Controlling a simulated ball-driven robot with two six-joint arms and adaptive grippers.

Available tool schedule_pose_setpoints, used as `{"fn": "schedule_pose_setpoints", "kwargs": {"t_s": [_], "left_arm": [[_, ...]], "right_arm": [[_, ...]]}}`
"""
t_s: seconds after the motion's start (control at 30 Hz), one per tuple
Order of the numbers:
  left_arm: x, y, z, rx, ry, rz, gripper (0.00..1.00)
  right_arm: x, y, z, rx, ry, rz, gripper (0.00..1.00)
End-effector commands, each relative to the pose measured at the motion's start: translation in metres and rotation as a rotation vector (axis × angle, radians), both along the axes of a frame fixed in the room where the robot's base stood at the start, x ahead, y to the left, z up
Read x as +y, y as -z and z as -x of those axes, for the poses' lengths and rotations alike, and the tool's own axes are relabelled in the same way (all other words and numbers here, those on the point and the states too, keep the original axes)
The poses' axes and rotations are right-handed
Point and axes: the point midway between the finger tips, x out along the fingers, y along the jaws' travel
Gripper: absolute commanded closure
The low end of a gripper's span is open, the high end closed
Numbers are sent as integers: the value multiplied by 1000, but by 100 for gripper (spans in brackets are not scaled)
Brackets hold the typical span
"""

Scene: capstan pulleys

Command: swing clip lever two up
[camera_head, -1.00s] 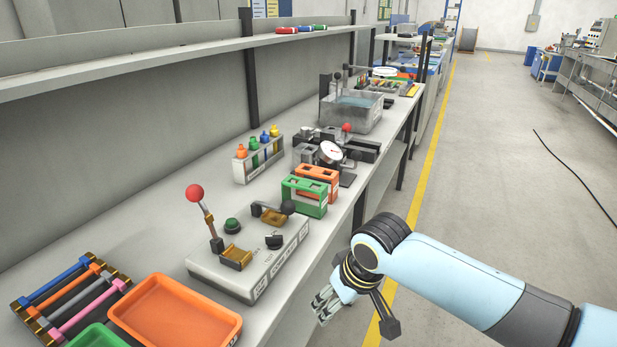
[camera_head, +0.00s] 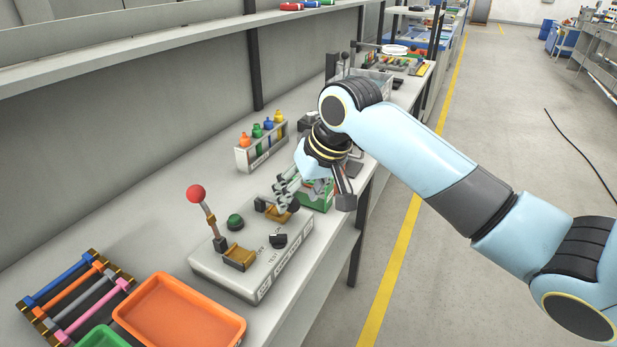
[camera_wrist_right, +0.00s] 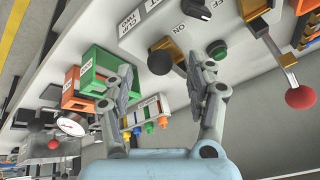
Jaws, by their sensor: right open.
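A light grey test box (camera_head: 215,268) on the bench carries two clips with levers. One lever with a red ball (camera_head: 196,194) stands up at the left; the red ball also shows in the right wrist view (camera_wrist_right: 301,97). The other lever, with a dark ball (camera_wrist_right: 160,62), lies low beside its brass clip (camera_wrist_right: 170,46), near a label that seems to read "CLIP TWO". My right gripper (camera_head: 287,194) is over that end of the box. Its open fingers (camera_wrist_right: 162,66) appear on either side of the dark ball in the wrist view; contact cannot be told. My left gripper is not in view.
A green button (camera_head: 235,222) and a black knob (camera_head: 278,240) are on the box. A bottle rack (camera_head: 262,150) stands behind; an orange tray (camera_head: 180,345) lies in front.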

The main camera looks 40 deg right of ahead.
Motion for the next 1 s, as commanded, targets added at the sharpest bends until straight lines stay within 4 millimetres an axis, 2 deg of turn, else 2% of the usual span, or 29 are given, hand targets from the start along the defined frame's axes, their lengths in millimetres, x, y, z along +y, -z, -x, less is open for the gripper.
{"fn": "schedule_pose_setpoints", "kwargs": {"t_s": [0.1, 0.2, 0.57, 1.0], "left_arm": [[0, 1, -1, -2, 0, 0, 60], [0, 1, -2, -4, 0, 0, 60], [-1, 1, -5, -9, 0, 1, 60], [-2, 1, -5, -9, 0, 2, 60]], "right_arm": [[2, 16, -6, 2, 0, -2, 43], [3, 23, -10, 0, 1, 0, 43], [3, 28, -12, 0, -1, 0, 43], [3, 28, -12, 0, -1, 0, 100]]}}
